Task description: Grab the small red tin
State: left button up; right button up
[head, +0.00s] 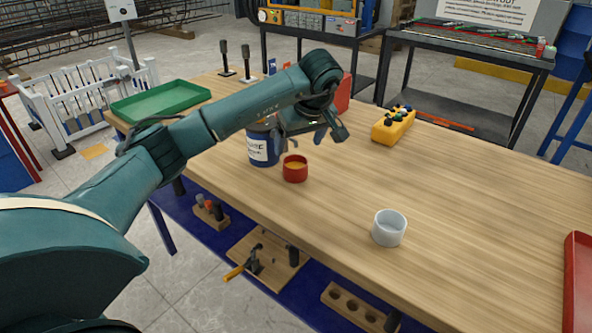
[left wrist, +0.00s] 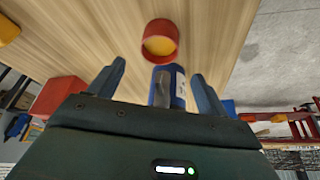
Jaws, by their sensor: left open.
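The small red tin (head: 295,170) stands upright on the wooden table, with a yellowish inside. It also shows in the left wrist view (left wrist: 160,41), beyond my fingertips and roughly centred between them. My left gripper (head: 306,141) is open and empty, just above and behind the tin in the head view. In the left wrist view its two fingers (left wrist: 158,72) are spread wide apart, with the tin outside them. A larger blue tin with a white label (head: 262,145) stands close to the red tin on the left. My right gripper is not in view.
A white cup (head: 389,228) stands near the table's front edge. A yellow block with dark knobs (head: 393,125) lies farther back. A green tray (head: 160,101) is at the far left and a red tray (head: 578,290) at the right. The table's middle right is clear.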

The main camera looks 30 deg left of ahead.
aim_at(297, 159)
pick_arm(q)
jog(key=x, duration=0.5)
jog(key=shift+d+f, duration=0.25)
jog(key=shift+f, duration=0.3)
jog(key=shift+w+a+f, duration=0.1)
jog(key=shift+a+f, duration=0.1)
jog(key=shift+f, duration=0.25)
jog(key=shift+c, duration=0.5)
jog(key=c, duration=1)
jog(key=shift+c, duration=0.2)
jog(key=shift+r+p, duration=0.15)
jog(key=shift+p, duration=0.15)
